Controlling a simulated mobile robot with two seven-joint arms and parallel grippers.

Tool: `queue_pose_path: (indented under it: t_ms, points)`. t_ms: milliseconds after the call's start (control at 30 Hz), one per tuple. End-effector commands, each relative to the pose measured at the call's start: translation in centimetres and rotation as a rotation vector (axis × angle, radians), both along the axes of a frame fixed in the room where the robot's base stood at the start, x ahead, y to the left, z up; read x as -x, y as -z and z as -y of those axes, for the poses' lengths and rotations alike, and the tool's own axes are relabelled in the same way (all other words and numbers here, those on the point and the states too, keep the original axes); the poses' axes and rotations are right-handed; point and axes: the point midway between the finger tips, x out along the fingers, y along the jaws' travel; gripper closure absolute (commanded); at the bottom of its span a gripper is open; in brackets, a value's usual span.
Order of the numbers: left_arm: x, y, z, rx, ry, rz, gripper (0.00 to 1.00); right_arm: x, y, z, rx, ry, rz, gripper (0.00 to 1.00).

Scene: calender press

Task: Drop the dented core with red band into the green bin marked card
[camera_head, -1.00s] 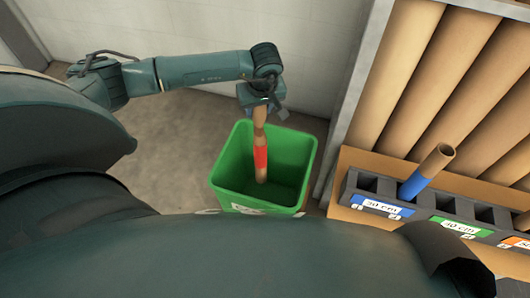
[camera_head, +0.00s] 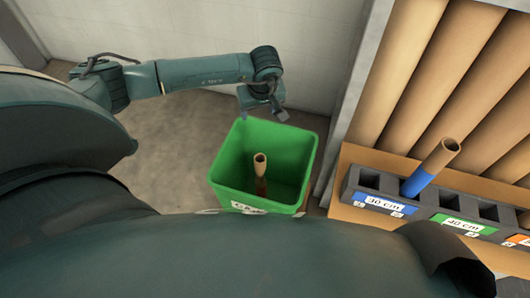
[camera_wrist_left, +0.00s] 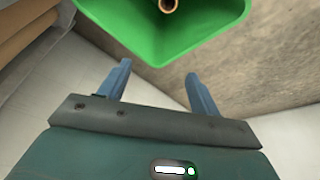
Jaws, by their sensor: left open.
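The dented core (camera_head: 260,168) stands roughly upright inside the green bin (camera_head: 232,160), a brown tube with its open end facing up. Its red band is mostly in shadow and hard to make out. In the left wrist view the core's open end (camera_wrist_left: 168,5) shows at the top edge, within the green bin (camera_wrist_left: 150,38). My left gripper (camera_head: 274,112) is above the bin's back rim, open and empty. Its two blue fingers (camera_wrist_left: 157,85) are apart with nothing between them. The bin's white label is partly cut off by my body. My right gripper is not in view.
At the right, a dark rack (camera_head: 452,208) has labelled slots, and a blue-banded core (camera_head: 429,169) stands in the 30 cm section. Large brown rolls (camera_head: 440,80) lean behind it. A pale wall (camera_head: 190,30) is behind the bin. Floor to the bin's left is clear.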

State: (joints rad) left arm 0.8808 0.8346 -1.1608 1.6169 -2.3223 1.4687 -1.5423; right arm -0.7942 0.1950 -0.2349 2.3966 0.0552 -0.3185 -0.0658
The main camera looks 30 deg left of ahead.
Motion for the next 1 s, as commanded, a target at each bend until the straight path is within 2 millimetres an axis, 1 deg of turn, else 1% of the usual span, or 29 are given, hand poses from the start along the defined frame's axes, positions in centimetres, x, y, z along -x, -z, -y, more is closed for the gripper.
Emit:
queue_pose_path:
  t_ms: [133,233,367,500,600,700,833,1000]
  points:
    - [0.1,-0.5,0.1,0.001,0.0,0.001,0.37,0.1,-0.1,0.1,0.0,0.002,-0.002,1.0]
    - [0.3,-1.8,0.4,0.001,0.0,0.002,0.37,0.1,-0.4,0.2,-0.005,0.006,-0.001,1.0]
    - [0.7,-4.5,1.0,0.0,0.002,0.005,0.37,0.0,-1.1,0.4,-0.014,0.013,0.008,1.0]
    - [1.4,-7.6,1.7,0.0,0.002,0.003,0.37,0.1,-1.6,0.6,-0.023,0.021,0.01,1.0]
    - [1.8,-9.5,2.1,0.0,0.001,0.004,0.37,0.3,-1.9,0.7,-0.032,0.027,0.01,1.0]
    - [2.1,-11.0,2.5,0.0,0.001,0.003,0.37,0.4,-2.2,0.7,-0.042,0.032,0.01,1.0]
    - [2.4,-12.2,2.8,0.001,-0.001,0.001,0.37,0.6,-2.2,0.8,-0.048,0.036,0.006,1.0]
    - [2.6,-12.6,2.9,0.0,0.0,0.0,0.37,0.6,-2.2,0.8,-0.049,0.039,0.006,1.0]
